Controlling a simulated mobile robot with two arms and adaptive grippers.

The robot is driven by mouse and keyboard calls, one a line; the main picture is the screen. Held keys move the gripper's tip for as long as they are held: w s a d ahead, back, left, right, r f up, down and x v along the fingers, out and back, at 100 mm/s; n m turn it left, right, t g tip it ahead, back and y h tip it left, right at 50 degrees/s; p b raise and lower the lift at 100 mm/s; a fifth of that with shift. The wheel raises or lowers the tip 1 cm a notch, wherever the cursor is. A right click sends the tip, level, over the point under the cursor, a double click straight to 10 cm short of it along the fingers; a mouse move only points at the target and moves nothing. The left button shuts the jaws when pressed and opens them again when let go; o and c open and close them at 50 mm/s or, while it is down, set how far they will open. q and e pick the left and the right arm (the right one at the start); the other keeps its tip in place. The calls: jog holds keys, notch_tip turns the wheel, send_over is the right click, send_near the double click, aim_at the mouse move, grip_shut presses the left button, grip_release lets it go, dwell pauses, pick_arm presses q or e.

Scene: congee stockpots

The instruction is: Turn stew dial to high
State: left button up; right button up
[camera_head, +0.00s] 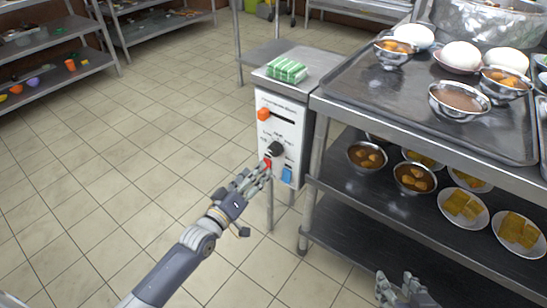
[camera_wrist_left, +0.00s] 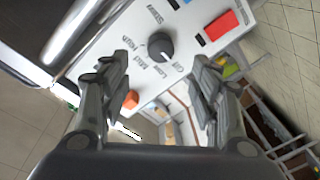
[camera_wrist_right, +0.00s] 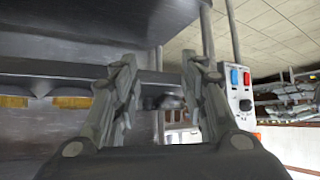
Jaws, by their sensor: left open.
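The control panel (camera_head: 283,130) is white with a black round dial (camera_head: 275,149) at its middle. In the left wrist view the dial (camera_wrist_left: 160,46) has labels around it, one reading High; I cannot surely tell where it points. My left gripper (camera_head: 264,170) is by the panel's lower left in the head view, near the red switch (camera_head: 267,162). In the left wrist view its fingers (camera_wrist_left: 162,80) are apart, with the dial just beyond the gap and nothing between them.
The panel also carries an orange knob (camera_head: 263,114) and a blue switch (camera_head: 287,174). A green-and-white packet (camera_head: 287,68) lies on top. A metal rack (camera_head: 327,107) with bowls and plates of food stands right of it. Tiled floor at left is clear.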

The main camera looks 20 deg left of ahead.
aim_at(273, 152)
pick_arm(q)
jog(key=b+x, duration=0.2)
jog(key=x, duration=0.7)
jog(key=shift+w+f+b, duration=0.1)
jog(key=shift+w+b, duration=0.1)
jog(key=shift+b, duration=0.1)
jog(key=shift+w, duration=0.3)
pick_arm(e)
jog(key=w+a+r+t+y, duration=0.2)
jog(key=w+r+t, duration=0.4)
jog(key=r, duration=0.6)
jog(key=shift+w+a+t, duration=0.2)
jog(key=shift+a+t, duration=0.5)
jog(key=shift+t, duration=0.2)
pick_arm(q)
jog(key=c, duration=1.1)
